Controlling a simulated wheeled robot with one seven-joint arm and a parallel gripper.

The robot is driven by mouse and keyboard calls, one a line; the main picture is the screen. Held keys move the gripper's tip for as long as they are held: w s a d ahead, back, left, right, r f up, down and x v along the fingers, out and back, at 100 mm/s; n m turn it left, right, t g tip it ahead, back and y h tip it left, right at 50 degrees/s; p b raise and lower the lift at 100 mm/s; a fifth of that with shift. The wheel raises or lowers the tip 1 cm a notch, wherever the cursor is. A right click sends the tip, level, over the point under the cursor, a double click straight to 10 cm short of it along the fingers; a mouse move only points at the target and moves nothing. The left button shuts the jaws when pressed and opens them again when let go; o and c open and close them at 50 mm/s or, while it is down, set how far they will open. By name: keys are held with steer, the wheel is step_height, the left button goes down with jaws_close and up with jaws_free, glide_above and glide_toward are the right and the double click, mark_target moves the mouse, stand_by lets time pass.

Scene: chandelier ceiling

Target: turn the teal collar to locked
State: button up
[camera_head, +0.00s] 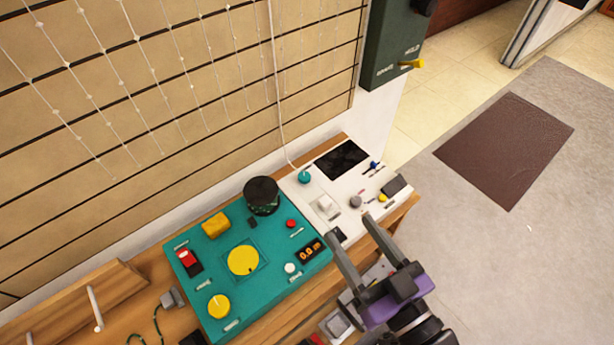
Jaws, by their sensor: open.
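A small round teal piece (304,177), which looks like the teal collar, sits at the back left of a white panel (345,226). A thin white cord (275,90) runs down the wall to it. Any lock marking on it is too small to read, so I cannot tell its setting. My gripper (350,228) is open, its two fingers apart over the front edge of the white panel. It is in front of and to the right of the teal piece and does not touch it.
A teal panel (213,254) with yellow dials, a red switch and a black knob (261,195) stands to the left. A black screen (341,160) and small knobs share the white panel. A dark green box (390,50) hangs on the wall. Open floor lies to the right.

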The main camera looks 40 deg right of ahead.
steer(key=w+d+f+n+g+y+b, duration=0.1)
steer(key=w+d+f+b, duration=0.2)
steer(key=w, duration=0.9)
steer(key=w+d+f+n+g+y+b, duration=0.1)
steer(key=w+d+f, duration=0.3)
steer(key=w, duration=0.9)
steer(key=w+d+f+n+g+y+b, duration=0.15)
steer(key=w+d, duration=0.25)
steer(key=w, duration=0.8)
steer(key=w+d+f+n+g+b, duration=0.1)
steer(key=w+d+f+n+g, duration=0.25)
steer(key=d, duration=0.25)
steer(key=n+g+y, duration=0.3)
steer(key=n+g, duration=0.1)
steer(key=g, duration=0.3)
glide_toward(305, 176)
steer(key=b+x, duration=0.1)
steer(key=x, duration=0.7)
steer(key=shift+f, duration=0.1)
steer(key=shift+c, duration=0.5)
jaws_close()
